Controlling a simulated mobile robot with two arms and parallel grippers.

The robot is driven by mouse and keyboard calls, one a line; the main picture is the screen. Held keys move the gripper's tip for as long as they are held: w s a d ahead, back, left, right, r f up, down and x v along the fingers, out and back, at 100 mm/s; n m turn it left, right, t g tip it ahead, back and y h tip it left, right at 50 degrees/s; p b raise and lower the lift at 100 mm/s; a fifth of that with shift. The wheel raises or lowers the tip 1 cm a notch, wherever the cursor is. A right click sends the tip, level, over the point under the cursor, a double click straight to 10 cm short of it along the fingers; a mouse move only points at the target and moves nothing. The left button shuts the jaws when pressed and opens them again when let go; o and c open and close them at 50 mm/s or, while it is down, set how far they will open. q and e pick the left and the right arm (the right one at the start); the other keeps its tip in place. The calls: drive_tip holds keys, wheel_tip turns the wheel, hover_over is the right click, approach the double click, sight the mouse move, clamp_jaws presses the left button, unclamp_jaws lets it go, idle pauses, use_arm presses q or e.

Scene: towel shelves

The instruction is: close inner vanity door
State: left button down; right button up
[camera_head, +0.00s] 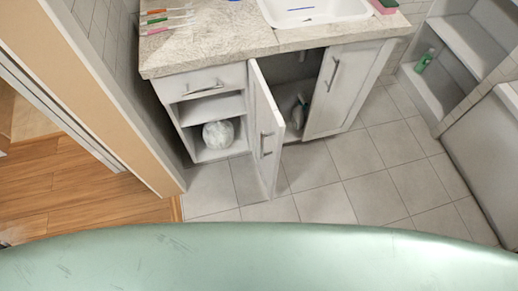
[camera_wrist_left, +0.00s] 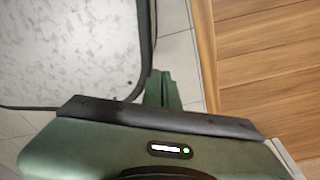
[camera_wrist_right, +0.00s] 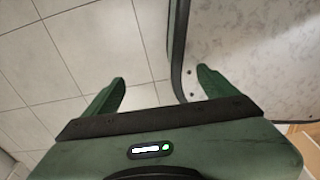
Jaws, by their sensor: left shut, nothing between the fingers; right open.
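The inner vanity door (camera_head: 265,130) is white with a metal handle (camera_head: 266,144) and stands swung out from the cabinet in the head view. The dark cabinet opening (camera_head: 292,92) shows to its right, with a bottle-like object (camera_head: 299,112) inside. My left gripper (camera_wrist_left: 160,80) is shut and empty over the floor in the left wrist view. My right gripper (camera_wrist_right: 161,78) is open and empty in the right wrist view. Neither gripper shows in the head view, and the door is not recognisable in the wrist views, so their distance to it cannot be told.
The other vanity door (camera_head: 343,88) is right of the opening. A drawer (camera_head: 205,84) and open shelves holding a white round item (camera_head: 218,134) are left. The stone counter (camera_head: 215,45) is above. Tiled floor (camera_head: 325,185) lies clear in front; a wall edge (camera_head: 120,100) stands left.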

use_arm(q)
drive_tip(key=w+d+r+n+t+h+b, duration=0.1)
drive_tip(key=w+d+r+n+t+b, duration=0.15)
drive_tip(key=w, duration=0.45)
drive_tip(key=w+d+r+n+t+h+b, duration=0.1)
drive_tip(key=w+d+r+t+h+b, duration=0.2)
drive_tip(key=w, duration=0.4)
drive_tip(key=w+d+r+n+t+b, duration=0.25)
drive_tip(key=w+d+r, duration=0.2)
drive_tip(key=w, duration=0.25)
drive_tip(key=w+d+r+n+t+b, duration=0.1)
drive_tip(key=d+r+n+t+b, duration=0.2)
drive_tip(key=r, duration=0.5)
drive_tip(key=w+d+r+n+t+b, duration=0.1)
drive_tip(key=r+n+t+b, duration=0.1)
drive_tip(key=r+n, duration=0.45)
drive_tip(key=w+d+r+n+t+b, duration=0.1)
drive_tip(key=d+r+n+t+b, duration=0.15)
drive_tip(key=r, duration=0.75)
drive_tip(key=d+x, duration=0.2)
drive_tip(key=x, duration=1)
drive_tip(key=shift+d+m, duration=0.15)
drive_tip(key=shift+m, duration=0.15)
use_arm(e)
drive_tip(key=w+a+r+t, duration=0.1)
drive_tip(key=w+a, duration=0.2)
drive_tip(key=w, duration=1.4)
drive_tip(key=shift+a+r, duration=0.15)
drive_tip(key=shift+a, duration=0.05)
